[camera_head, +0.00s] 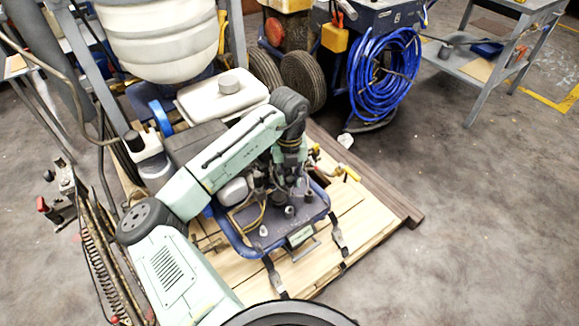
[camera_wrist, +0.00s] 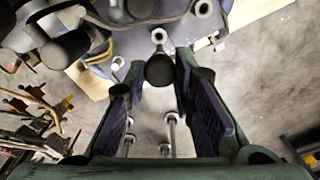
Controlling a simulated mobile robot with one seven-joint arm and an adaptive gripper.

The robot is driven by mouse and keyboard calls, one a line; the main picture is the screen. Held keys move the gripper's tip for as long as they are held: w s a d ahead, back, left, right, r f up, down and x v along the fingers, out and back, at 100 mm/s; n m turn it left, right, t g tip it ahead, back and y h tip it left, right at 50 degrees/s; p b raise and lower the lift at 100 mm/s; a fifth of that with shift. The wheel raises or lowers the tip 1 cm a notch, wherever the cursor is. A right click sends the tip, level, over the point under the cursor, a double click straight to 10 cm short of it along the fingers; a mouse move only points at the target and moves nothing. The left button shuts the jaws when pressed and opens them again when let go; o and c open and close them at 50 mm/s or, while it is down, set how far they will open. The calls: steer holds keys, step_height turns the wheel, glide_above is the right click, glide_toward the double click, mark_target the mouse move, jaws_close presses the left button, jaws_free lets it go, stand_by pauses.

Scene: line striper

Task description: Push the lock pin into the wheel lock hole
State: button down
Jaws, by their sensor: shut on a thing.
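My gripper (camera_wrist: 158,84) points down over the line striper's blue-framed plate (camera_head: 312,211). In the wrist view its two dark-padded fingers close on a dark round-ended knob (camera_wrist: 160,71), which looks like the lock pin. I cannot tell which is the wheel lock hole, or whether the pin is in a hole. In the head view my arm's end hides the pin.
The plate carries several small posts and hoses and stands on a wooden pallet (camera_head: 378,222). A white tank (camera_head: 160,38) rises behind at the left. A coiled blue hose (camera_head: 384,65) hangs at the back. A grey bench (camera_head: 490,60) is at the right; the floor in front of it is open.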

mark_target(289, 186)
steer(key=shift+s+f+b, duration=0.2)
steer(key=shift+f+b, duration=0.65)
steer(key=shift+f, duration=0.25)
steer(key=shift+f+b, duration=1.25)
steer(key=shift+f, duration=0.5)
step_height(289, 186, down, 6)
steer(key=b, duration=0.3)
stand_by(2.3)
steer(key=c, duration=1.3)
jaws_free()
steer(key=shift+o, duration=0.4)
steer(key=shift+o, duration=1.3)
steer(key=shift+r+p, duration=2.55)
steer(key=shift+r, duration=0.95)
